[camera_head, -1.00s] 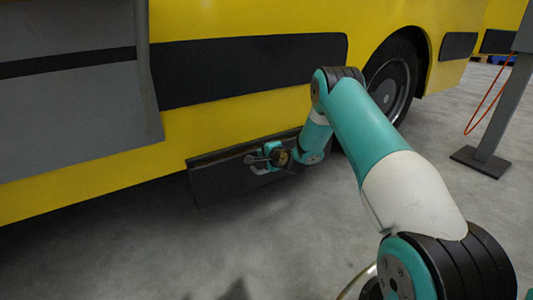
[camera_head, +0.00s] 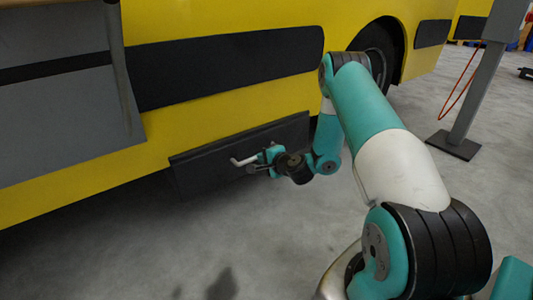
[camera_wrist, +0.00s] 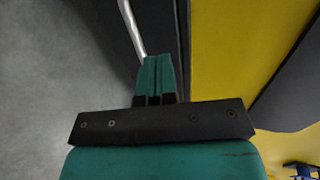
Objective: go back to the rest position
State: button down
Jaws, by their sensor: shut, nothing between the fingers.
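My gripper (camera_head: 262,160) is in front of the dark lower panel (camera_head: 215,157) of the yellow vehicle. In the wrist view its two teal fingers (camera_wrist: 158,68) are together with nothing between them. A pale metal handle (camera_head: 242,161) shows just left of the gripper, in front of the panel. In the wrist view the handle (camera_wrist: 131,28) runs down to just beyond the fingertips, where its lower end is hidden. I cannot tell whether the fingers touch it. My arm is bent, its elbow high by the wheel.
The yellow vehicle (camera_head: 215,108) fills the upper left, with a grey panel (camera_head: 60,140) hanging at its left. A dark wheel (camera_head: 373,50) is behind my arm. A grey post (camera_head: 480,85) with an orange-red hose stands at right. The floor (camera_head: 130,245) in front is clear.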

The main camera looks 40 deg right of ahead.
jog(key=s+a+r+n+g+y+p, duration=0.25)
jog(key=a+r+n+y, duration=0.35)
jog(key=a+r, duration=0.55)
jog(key=s+a+r+n+g+y+p, duration=0.2)
jog(key=a+r+n+g+y+p, duration=0.15)
jog(key=a+r+n, duration=0.65)
jog(key=s+a+r+n+g+p, duration=0.3)
jog(key=s+a+r+n+g, duration=0.2)
jog(key=s+a+r, duration=0.65)
jog(key=s+r+n+g+h+p, duration=0.2)
jog(key=s, duration=0.7)
jog(key=s+r+n+g+h+p, duration=0.2)
jog(key=s+r+n+h, duration=0.1)
jog(key=s, duration=0.6)
notch_tip(320, 180, up, 37)
jog(key=p, duration=3.7)
jog(key=shift+d+r, duration=0.2)
jog(key=shift+a+y, duration=0.1)
jog(key=shift+y, duration=0.15)
